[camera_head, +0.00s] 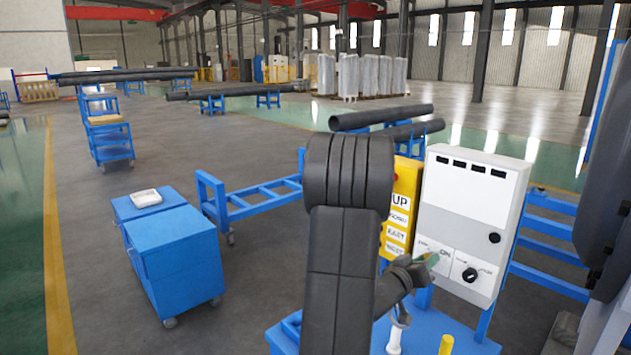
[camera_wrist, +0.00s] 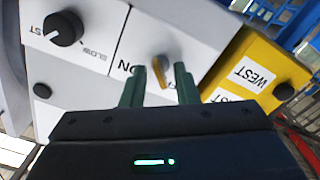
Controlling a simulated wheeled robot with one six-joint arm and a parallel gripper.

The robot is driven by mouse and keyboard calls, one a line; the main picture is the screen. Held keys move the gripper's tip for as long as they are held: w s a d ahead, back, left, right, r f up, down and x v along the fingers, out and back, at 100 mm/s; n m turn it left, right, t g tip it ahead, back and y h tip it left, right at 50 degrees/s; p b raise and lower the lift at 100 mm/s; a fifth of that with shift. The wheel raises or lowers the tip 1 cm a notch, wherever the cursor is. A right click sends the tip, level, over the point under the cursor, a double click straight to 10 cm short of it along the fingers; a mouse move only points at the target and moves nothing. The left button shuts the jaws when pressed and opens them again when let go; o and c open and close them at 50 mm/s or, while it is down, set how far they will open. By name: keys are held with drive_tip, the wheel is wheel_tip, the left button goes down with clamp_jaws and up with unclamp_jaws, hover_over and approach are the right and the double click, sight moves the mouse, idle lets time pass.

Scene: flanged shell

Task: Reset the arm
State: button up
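My dark arm (camera_head: 340,265) rises in the middle of the head view and bends toward a white control box (camera_head: 467,215). My gripper (camera_head: 433,258) is at the box's lower front panel. In the wrist view, the two green fingers of my gripper (camera_wrist: 160,68) are apart, so it is open. A small grey and yellow switch (camera_wrist: 161,72) beside the "ON" label shows between the fingertips, with gaps on both sides. I cannot tell how far the fingertips are from the panel. A black rotary knob (camera_wrist: 64,28) sits on the neighbouring panel part.
A yellow box (camera_head: 403,200) with direction labels stands left of the control box, partly behind my arm. A blue cabinet (camera_head: 172,262) stands at left, and a blue cart frame (camera_head: 255,196) behind it. Dark pipes (camera_head: 380,117) lie farther back. Open floor lies at left.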

drive_tip(key=shift+m+b, duration=2.45)
drive_tip(key=shift+m, duration=5.15)
